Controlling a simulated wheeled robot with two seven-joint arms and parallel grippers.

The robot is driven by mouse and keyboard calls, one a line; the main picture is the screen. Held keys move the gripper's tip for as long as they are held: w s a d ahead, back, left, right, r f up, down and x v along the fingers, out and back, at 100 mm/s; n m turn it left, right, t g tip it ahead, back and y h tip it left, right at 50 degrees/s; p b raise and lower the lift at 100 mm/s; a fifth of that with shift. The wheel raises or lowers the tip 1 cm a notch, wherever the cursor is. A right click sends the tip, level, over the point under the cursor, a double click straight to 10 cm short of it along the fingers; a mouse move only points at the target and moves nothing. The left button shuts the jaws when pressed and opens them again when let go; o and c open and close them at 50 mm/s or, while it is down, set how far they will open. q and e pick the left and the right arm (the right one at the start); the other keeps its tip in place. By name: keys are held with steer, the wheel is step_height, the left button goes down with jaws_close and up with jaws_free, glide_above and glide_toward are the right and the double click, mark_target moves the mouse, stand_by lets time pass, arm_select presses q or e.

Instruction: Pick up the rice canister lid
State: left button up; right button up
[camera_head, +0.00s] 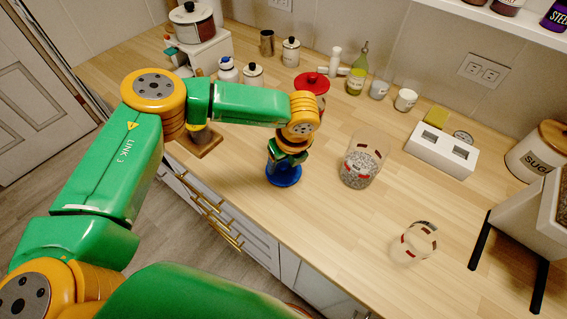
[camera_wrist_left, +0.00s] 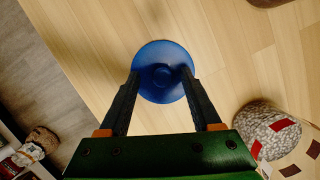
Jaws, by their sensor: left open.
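A round blue lid (camera_head: 284,178) with a central knob lies on the wooden counter near its front edge. It also shows in the left wrist view (camera_wrist_left: 163,52). My left gripper (camera_head: 285,160) is over it, pointing down, and open. In the wrist view the two fingers are on either side of the knob, overlapping the lid; I cannot tell whether they touch it. A clear canister (camera_head: 362,165) with pale, grain-like contents and red labels stands open to the right. My right gripper is out of view.
An empty clear container (camera_head: 418,243) stands at the front right. A white two-hole block (camera_head: 443,148), a sugar canister (camera_head: 540,148) and a dark-legged stand (camera_head: 510,240) are at the right. Several jars and bottles line the back. Counter between lid and empty container is mostly clear.

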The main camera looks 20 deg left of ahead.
arm_select(q)
steer(key=shift+w+d+f, duration=0.1)
steer(key=shift+w+f, duration=0.1)
steer(key=shift+w, duration=0.05)
steer(key=shift+s+r, duration=0.15)
steer(key=shift+s, duration=0.05)
jaws_close()
steer(key=shift+w, duration=0.15)
